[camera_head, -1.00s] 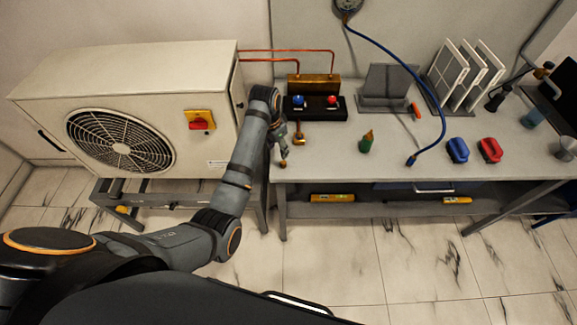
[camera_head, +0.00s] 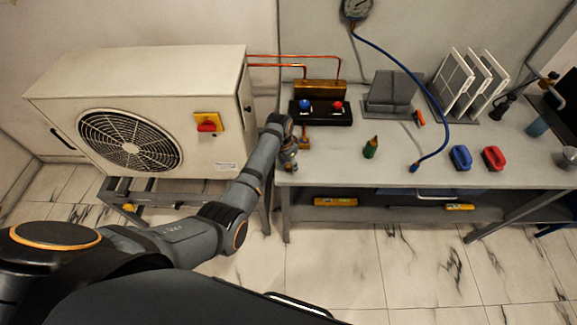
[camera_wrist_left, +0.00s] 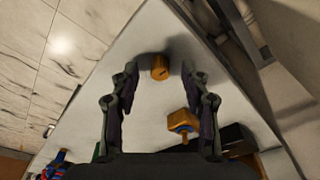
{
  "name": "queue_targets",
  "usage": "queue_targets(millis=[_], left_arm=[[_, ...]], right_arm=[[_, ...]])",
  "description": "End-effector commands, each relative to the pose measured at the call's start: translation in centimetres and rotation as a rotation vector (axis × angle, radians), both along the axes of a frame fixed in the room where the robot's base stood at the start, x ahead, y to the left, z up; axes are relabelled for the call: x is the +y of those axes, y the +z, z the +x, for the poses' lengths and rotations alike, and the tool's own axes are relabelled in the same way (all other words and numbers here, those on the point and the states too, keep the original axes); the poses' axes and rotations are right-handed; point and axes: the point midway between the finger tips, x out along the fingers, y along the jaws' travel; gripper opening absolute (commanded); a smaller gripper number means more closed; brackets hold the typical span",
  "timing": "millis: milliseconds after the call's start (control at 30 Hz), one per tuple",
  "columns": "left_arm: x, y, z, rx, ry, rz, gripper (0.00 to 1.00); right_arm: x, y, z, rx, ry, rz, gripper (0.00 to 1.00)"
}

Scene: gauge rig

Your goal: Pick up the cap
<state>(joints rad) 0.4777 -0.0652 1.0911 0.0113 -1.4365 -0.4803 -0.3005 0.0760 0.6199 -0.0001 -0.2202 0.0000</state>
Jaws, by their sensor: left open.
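The cap (camera_wrist_left: 160,67) is a small brass-coloured cylinder on the grey bench top, near the bench corner. In the left wrist view it lies between the tips of my left gripper (camera_wrist_left: 160,76), with a gap on each side. The gripper is open and its fingers reach down around the cap without closing on it. In the head view my left gripper (camera_head: 289,158) is over the bench's left front corner and largely hides the cap. A brass fitting with a blue part (camera_wrist_left: 183,122) sits closer to the palm, beside the right finger. My right gripper is not in view.
The outdoor unit (camera_head: 140,110) stands left of the bench. Behind the gripper is a black block with blue and red knobs (camera_head: 320,118). The bench front middle (camera_head: 330,170) is clear.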

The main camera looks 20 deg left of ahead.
Motion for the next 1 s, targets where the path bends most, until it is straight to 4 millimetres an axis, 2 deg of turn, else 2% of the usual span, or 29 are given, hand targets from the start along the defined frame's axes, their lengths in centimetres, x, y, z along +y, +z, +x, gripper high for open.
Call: queue_targets(millis=[100, 267, 633, 1000], left_arm=[[-0.04, -0.79, 0.08, 0.000, 0.000, 0.000, 0.46], [-0.04, -0.84, 0.09, -0.001, 0.000, 0.000, 0.46], [-0.05, -0.83, 0.06, 0.000, 0.000, 0.000, 0.00], [-0.04, -0.50, 0.09, 0.000, 0.001, 0.000, 0.00]], right_arm=[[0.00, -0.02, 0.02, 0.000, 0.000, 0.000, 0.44], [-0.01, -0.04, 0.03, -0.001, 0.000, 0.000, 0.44], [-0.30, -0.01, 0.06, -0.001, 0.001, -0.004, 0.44], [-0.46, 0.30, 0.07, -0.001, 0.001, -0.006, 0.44]])
